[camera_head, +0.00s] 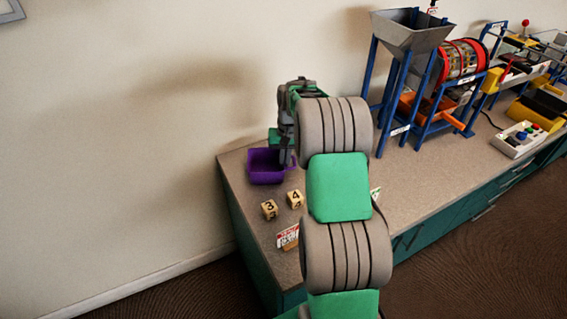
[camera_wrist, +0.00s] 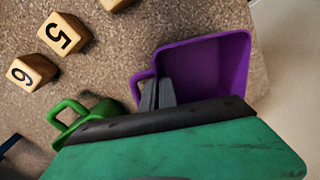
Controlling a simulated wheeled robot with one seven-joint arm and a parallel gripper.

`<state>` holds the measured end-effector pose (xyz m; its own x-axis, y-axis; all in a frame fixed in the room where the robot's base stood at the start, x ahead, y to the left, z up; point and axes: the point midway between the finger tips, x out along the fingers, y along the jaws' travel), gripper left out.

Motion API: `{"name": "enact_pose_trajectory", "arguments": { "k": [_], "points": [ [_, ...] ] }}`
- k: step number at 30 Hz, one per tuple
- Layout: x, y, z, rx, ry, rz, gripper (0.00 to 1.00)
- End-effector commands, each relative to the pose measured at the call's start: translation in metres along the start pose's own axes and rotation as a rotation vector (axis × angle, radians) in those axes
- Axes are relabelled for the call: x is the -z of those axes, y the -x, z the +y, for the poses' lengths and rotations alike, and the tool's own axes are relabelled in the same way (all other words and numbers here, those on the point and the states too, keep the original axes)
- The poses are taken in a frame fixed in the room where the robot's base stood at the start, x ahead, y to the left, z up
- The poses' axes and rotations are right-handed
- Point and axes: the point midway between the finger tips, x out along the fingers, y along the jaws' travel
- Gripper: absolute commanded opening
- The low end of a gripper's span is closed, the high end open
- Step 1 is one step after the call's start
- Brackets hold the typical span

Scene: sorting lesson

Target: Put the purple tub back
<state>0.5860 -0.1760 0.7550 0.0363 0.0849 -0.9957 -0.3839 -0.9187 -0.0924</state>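The purple tub (camera_head: 266,176) is at the far left end of the counter, near the wall. In the wrist view the tub (camera_wrist: 217,67) is seen from above and looks empty, with a handle on its left side. My gripper (camera_head: 285,158) is over the tub's right side in the head view. In the wrist view its two dark fingertips (camera_wrist: 158,92) are close together, one on each side of the tub's handle-side wall. My gripper's body hides the tub's lower part there. Whether the tub touches the counter is unclear.
A green tub (camera_wrist: 103,112) with a handle stands beside the purple one. Numbered wooden cubes lie near: a 3 (camera_head: 269,209), a 4 (camera_head: 295,199), a 5 (camera_wrist: 64,34) and a 6 (camera_wrist: 31,72). A sorting machine (camera_head: 412,75) and a control box (camera_head: 518,139) stand to the right.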

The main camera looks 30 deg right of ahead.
Motion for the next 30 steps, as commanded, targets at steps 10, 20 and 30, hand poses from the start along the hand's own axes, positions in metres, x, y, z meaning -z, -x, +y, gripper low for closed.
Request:
{"name": "enact_pose_trajectory", "arguments": {
  "k": [10, 20, 30],
  "points": [
    [0.000, -0.001, 0.000, 0.000, 0.000, 0.000, 0.24],
    [0.001, 0.013, 0.000, 0.000, 0.000, 0.004, 0.24],
    [0.001, 0.097, 0.001, 0.000, -0.001, 0.004, 0.24]
  ]
}}
